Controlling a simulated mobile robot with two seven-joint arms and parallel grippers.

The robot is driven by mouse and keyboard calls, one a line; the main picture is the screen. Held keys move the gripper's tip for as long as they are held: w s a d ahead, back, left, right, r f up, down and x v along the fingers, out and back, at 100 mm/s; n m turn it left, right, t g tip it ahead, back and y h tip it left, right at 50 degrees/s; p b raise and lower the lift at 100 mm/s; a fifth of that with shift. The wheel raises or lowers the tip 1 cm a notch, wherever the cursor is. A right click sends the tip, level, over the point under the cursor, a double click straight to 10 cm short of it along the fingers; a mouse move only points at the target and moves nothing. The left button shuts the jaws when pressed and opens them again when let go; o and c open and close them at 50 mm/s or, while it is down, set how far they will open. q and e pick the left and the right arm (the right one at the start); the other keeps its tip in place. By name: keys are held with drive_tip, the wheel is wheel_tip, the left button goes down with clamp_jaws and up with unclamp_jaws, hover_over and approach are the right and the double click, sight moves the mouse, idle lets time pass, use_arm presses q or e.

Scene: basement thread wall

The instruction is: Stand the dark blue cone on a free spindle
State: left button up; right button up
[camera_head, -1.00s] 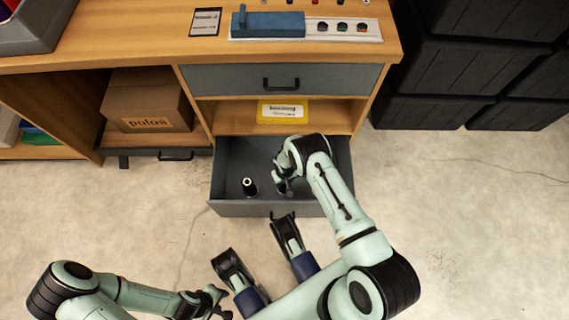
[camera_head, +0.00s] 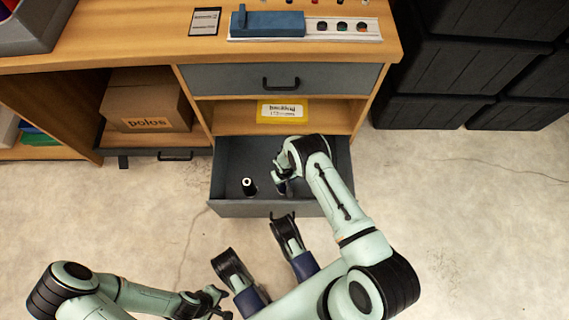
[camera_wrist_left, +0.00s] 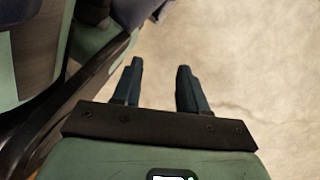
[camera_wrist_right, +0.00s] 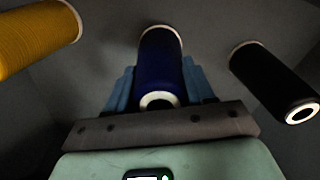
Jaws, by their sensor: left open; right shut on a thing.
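The dark blue cone (camera_wrist_right: 161,65) is between the fingers of my right gripper (camera_wrist_right: 158,82), which is shut on it inside the open lower drawer. In the head view my right gripper (camera_head: 282,180) is over the drawer, and the cone is hidden by my arm there. My left gripper (camera_head: 216,300) is low in the head view, away from the drawer. Its two fingers (camera_wrist_left: 159,70) are apart and empty over the floor in the left wrist view. No spindle can be made out in these views.
The open drawer (camera_head: 232,208) also holds a black cone (camera_head: 248,188), seen beside the blue one in the right wrist view (camera_wrist_right: 275,82), and a yellow cone (camera_wrist_right: 35,38). A cardboard box (camera_head: 147,103) sits on the left shelf. Black crates (camera_head: 460,60) stand at right.

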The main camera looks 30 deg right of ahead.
drive_tip(key=shift+f, duration=0.15)
drive_tip(key=o, duration=1.3)
use_arm(q)
drive_tip(key=w+d+r+t+p, duration=0.1)
drive_tip(key=w+r+t+p, duration=0.2)
drive_tip(key=w, duration=0.6)
wheel_tip(320, 180, up, 3)
drive_tip(key=shift+r+m+p, duration=0.1)
drive_tip(key=shift+m+p, duration=0.2)
drive_tip(key=shift+p, duration=0.65)
use_arm(e)
wheel_tip(320, 180, up, 13)
drive_tip(key=shift+r, duration=0.2)
